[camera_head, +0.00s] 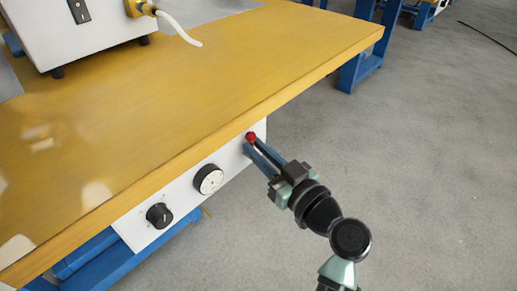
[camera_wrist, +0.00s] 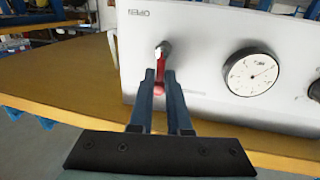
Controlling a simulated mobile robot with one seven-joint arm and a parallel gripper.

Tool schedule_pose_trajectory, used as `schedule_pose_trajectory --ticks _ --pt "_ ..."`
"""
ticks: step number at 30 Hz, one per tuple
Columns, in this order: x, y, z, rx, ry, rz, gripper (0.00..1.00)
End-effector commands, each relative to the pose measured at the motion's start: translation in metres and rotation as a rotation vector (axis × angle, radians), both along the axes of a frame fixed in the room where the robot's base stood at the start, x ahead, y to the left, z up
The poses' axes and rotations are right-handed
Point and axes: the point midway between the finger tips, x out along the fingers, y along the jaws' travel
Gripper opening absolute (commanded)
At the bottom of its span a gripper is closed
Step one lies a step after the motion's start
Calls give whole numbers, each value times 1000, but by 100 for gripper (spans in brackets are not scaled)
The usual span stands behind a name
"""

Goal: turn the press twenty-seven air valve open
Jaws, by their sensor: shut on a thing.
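The air valve's red handle (camera_head: 251,136) is at the right end of the white panel (camera_head: 180,190) under the table's front edge. In the wrist view the red handle (camera_wrist: 161,68) runs down from a metal fitting (camera_wrist: 163,48) on the panel to a rounded red end. My gripper (camera_head: 255,147) reaches it from the lower right. In the wrist view my gripper's two blue fingers (camera_wrist: 160,80) stand on either side of the handle, shut on it. The fingers hide part of the handle. A small label (camera_wrist: 141,13) near the fitting is not clearly readable.
A round gauge (camera_head: 208,179) and a black knob (camera_head: 159,215) sit along the panel to the left. The wooden tabletop (camera_head: 170,100) carries a white machine (camera_head: 90,30) with a pale hose. Grey floor (camera_head: 430,150) is free to the right.

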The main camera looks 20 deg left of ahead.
Motion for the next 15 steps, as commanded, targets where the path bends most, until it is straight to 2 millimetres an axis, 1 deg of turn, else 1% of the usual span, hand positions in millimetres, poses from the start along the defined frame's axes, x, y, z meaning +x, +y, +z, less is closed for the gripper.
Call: schedule_pose_trajectory --ticks 8,15 --pt "3 -2 3 33 96 0 0" --pt "9 -4 4 99 278 -1 0"
